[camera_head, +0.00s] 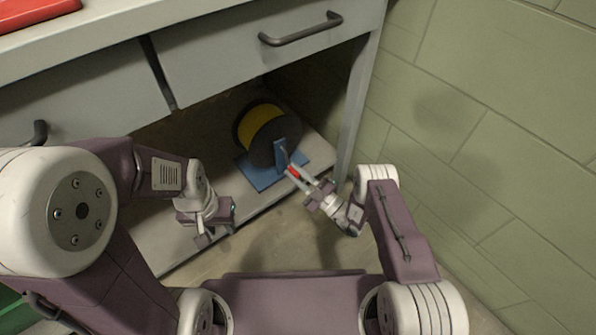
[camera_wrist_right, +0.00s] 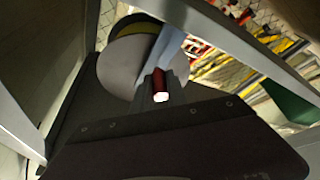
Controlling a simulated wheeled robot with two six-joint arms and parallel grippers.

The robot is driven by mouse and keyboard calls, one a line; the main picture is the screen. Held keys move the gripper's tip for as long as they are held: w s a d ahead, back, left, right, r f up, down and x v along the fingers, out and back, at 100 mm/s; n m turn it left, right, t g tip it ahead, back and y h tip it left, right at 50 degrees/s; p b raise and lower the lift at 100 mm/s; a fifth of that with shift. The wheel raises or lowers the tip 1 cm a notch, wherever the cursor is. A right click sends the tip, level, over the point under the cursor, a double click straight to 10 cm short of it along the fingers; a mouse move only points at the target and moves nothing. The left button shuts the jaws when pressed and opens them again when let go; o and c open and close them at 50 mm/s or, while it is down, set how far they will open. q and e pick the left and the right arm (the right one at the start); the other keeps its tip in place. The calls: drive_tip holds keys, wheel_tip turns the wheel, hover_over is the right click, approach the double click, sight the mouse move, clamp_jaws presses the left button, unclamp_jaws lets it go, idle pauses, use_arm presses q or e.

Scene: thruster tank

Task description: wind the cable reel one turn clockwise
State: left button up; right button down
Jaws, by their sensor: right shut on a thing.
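The cable reel (camera_head: 262,130), a dark drum with yellow cable, stands on a blue base (camera_head: 262,177) on the low shelf under the drawers. It also shows in the right wrist view (camera_wrist_right: 122,66). Its red crank handle (camera_head: 293,172) sticks out toward me; the handle (camera_wrist_right: 160,84) shows in the right wrist view too. My right gripper (camera_head: 298,176) is shut on the handle, at the reel's lower right. My left gripper (camera_head: 218,236) is left of and below the reel, apart from it; its fingers are too small and turned to judge.
The cabinet's drawers (camera_head: 270,50) with dark bar handles overhang the shelf (camera_head: 186,240). A grey leg (camera_head: 358,105) stands close to the right of the reel. A green block wall (camera_head: 500,130) bounds the right side. A red item (camera_head: 35,12) lies on the cabinet top.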

drive_tip(key=shift+s+a+m, duration=0.2)
drive_tip(key=shift+a+m, duration=0.05)
drive_tip(key=shift+m, duration=0.35)
drive_tip(key=shift+t, duration=0.3)
drive_tip(key=c, duration=1.3)
unclamp_jaws()
drive_tip(key=shift+p+v, duration=1.8)
drive_tip(key=shift+v, duration=2.75)
drive_tip(key=shift+r, duration=0.1)
